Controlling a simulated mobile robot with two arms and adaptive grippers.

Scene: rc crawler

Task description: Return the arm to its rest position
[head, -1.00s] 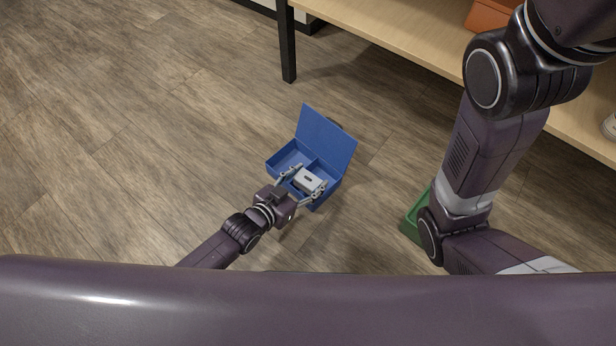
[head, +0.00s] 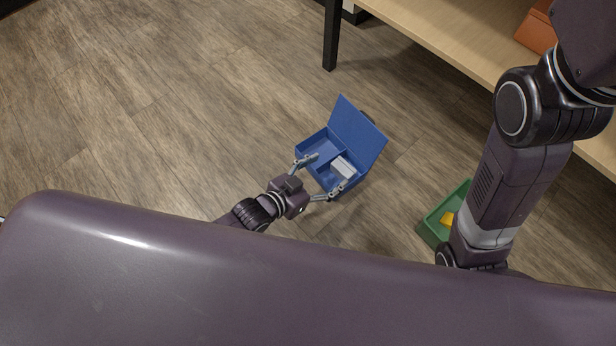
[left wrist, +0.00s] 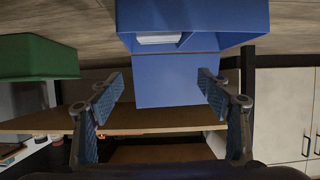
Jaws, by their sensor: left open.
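My left gripper (head: 324,174) is open and empty at the near side of a blue box (head: 318,149), its fingers apart over the box's near edge. The box stands on the floor with its blue lid (head: 357,135) raised. A light grey block (head: 343,166) lies in the box's right compartment. In the left wrist view, the open fingers (left wrist: 160,78) show with nothing between them, the box (left wrist: 238,16) and a white edge of the block (left wrist: 158,38) beyond. My right arm comes down at the right of the head view; its gripper is not visible.
A green bin (head: 432,226) with a yellow thing (head: 447,218) in it stands right of the box, partly behind my right arm; it also shows in the left wrist view (left wrist: 40,57). A wooden shelf (head: 425,42) with a black leg (head: 332,35) stands beyond. Floor at left is clear.

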